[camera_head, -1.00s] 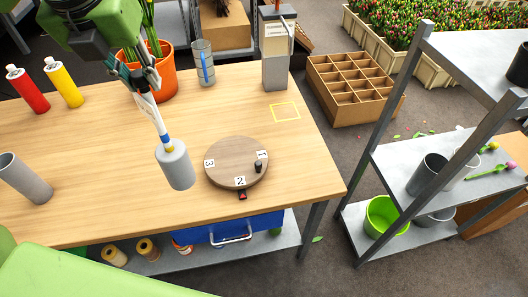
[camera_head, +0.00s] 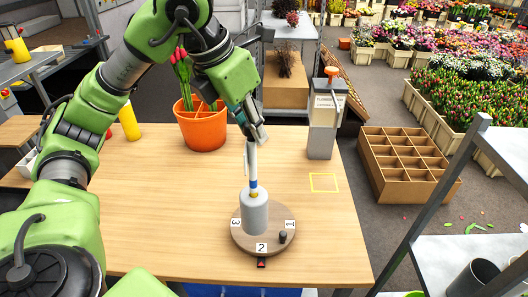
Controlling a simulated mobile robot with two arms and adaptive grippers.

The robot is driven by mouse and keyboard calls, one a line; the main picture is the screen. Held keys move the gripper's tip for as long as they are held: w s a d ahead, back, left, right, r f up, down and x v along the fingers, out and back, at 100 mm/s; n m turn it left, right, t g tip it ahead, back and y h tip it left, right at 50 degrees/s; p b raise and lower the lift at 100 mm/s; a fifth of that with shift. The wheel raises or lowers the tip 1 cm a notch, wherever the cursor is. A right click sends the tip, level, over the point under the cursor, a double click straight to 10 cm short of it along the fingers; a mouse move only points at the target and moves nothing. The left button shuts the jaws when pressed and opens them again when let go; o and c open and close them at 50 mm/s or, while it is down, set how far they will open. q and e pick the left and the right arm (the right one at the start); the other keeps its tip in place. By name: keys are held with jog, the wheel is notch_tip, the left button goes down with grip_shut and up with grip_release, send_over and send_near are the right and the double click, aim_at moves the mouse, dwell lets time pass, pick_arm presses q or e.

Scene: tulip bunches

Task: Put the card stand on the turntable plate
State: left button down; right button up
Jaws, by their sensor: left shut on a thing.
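The card stand (camera_head: 255,214), a grey cylinder with a thin white stem banded blue and yellow, is upright over the turntable plate. My left gripper (camera_head: 251,136) is shut on the upper part of its stem. The round wooden turntable plate (camera_head: 284,220) lies near the table's front edge, with labels 1, 2 and 3 and a small black knob on its right side. The stand's base overlaps the plate's middle in the picture; I cannot tell whether it touches. My right gripper is not in view.
On the wooden table (camera_head: 190,205) stand an orange pot (camera_head: 203,130) with tulips, a yellow bottle (camera_head: 130,122) and a grey box-like dispenser (camera_head: 321,140). A yellow square outline (camera_head: 323,182) marks clear table. A grey shelf rack (camera_head: 420,240) stands at the right.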

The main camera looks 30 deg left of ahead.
pick_arm(q)
jog(key=w+a+f+p, duration=0.2)
jog(key=w+f+p, duration=0.1)
jog(key=w+f, duration=0.5)
notch_tip(320, 180, down, 2)
jog(key=shift+a+f, duration=0.15)
jog(key=shift+a, duration=0.25)
jog(key=c, duration=1.8)
grip_release()
jog(key=b+v, duration=0.2)
jog(key=v, duration=1)
jog(key=shift+d, duration=0.15)
